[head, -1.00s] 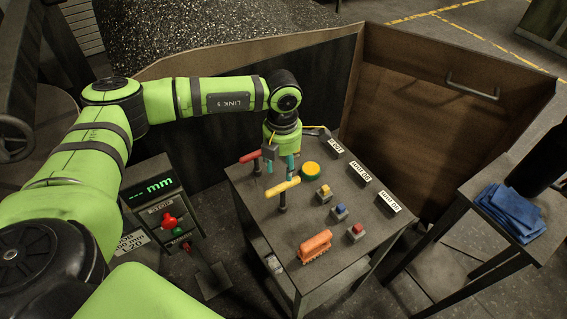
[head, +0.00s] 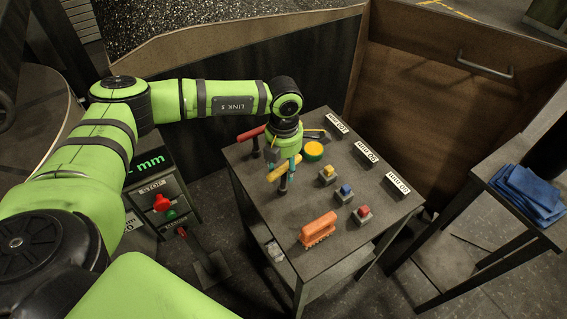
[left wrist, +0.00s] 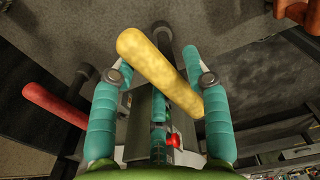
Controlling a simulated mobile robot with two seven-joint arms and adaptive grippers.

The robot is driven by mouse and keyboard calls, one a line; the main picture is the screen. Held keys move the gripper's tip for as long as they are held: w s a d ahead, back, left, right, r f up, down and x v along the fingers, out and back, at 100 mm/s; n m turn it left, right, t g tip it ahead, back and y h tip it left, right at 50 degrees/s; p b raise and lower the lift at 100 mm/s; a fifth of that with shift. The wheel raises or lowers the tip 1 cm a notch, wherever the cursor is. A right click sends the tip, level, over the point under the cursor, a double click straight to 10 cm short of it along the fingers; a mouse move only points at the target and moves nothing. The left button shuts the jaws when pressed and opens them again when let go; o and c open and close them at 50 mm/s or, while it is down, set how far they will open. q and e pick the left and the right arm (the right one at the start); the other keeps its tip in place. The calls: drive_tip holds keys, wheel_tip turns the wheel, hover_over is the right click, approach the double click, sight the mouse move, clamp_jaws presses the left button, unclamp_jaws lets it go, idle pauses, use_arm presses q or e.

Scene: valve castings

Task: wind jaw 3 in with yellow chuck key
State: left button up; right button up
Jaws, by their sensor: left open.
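The yellow chuck key (head: 277,173) stands on the small dark table (head: 262,212), its T-handle uppermost. In the left wrist view the yellow handle (left wrist: 160,68) lies slantwise between the two teal fingers. My left gripper (head: 289,165) is open and hangs at the yellow key, its fingers on either side of the handle; I cannot tell whether they touch it. A red-handled key (head: 251,134) stands just behind and left of it, and its handle also shows in the left wrist view (left wrist: 55,104). I cannot make out jaw 3. My right gripper is not in view.
A control box (head: 160,195) stands left. A blue cloth (head: 530,190) lies on a right-hand stand.

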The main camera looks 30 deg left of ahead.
use_arm(q)
drive_tip(key=shift+s+r, duration=0.15)
clamp_jaws()
drive_tip(key=shift+r+p, duration=0.7)
drive_tip(key=shift+r, duration=0.2)
drive_tip(key=shift+r+p, duration=1.95)
drive_tip(key=shift+r, duration=1.2)
drive_tip(key=shift+d, duration=0.1)
